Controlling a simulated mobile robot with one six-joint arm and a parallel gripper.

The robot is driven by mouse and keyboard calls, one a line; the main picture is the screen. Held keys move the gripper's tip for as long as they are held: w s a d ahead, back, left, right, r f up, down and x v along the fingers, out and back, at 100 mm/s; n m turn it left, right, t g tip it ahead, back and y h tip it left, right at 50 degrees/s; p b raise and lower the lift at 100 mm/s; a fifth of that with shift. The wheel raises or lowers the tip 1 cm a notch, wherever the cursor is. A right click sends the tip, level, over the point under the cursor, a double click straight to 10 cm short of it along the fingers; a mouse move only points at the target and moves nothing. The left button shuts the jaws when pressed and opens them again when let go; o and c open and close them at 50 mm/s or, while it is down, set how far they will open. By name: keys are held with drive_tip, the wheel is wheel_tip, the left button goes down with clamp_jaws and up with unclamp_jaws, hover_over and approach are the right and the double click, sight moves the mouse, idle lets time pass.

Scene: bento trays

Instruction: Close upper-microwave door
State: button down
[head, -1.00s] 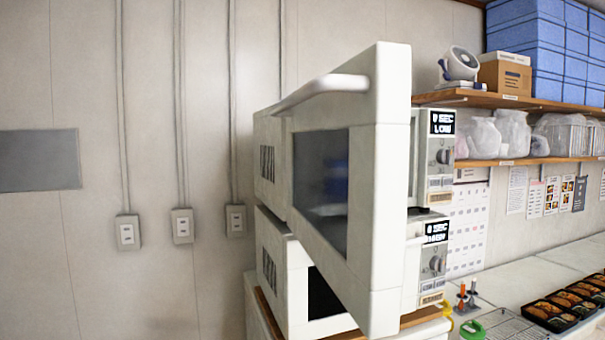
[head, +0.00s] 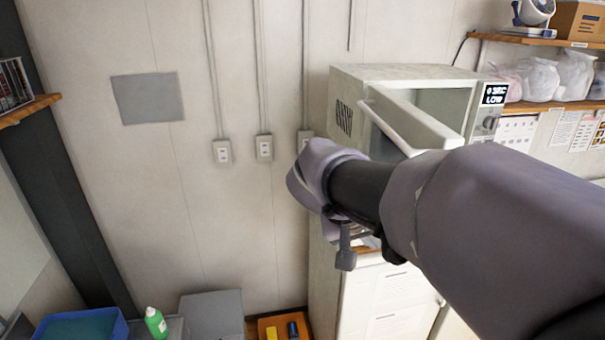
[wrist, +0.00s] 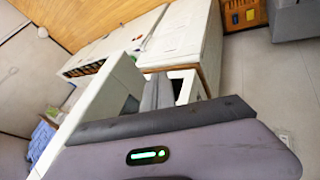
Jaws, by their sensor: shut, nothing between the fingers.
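The upper microwave (head: 350,80) is a white box at the right of the head view, with a display reading LOW. Its door (head: 432,128) stands open, swung out towards me, with a bar handle (head: 392,128) on its outer face. My arm crosses in front of the door's lower part and hides it. My gripper (head: 346,258) is shut and empty, below and to the left of the door in the picture; I cannot tell whether any part of my arm touches the door. In the wrist view, a white panel, likely the door (wrist: 92,108), lies behind my wrist housing.
A white cabinet (head: 375,305) stands beneath. Wall outlets (head: 264,148) are on the left wall. A blue bin (head: 85,325), a green bottle (head: 155,322) and a grey box (head: 212,312) are low at the left. A shelf with bags (head: 540,78) is at right.

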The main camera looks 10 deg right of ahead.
drive_tip(key=d, duration=0.1)
drive_tip(key=d+f+p, duration=0.1)
drive_tip(key=d, duration=0.3)
drive_tip(key=shift+w+f+p, duration=0.15)
drive_tip(key=shift+f+p, duration=0.15)
drive_tip(key=shift+f, duration=0.1)
drive_tip(key=shift+d, duration=0.1)
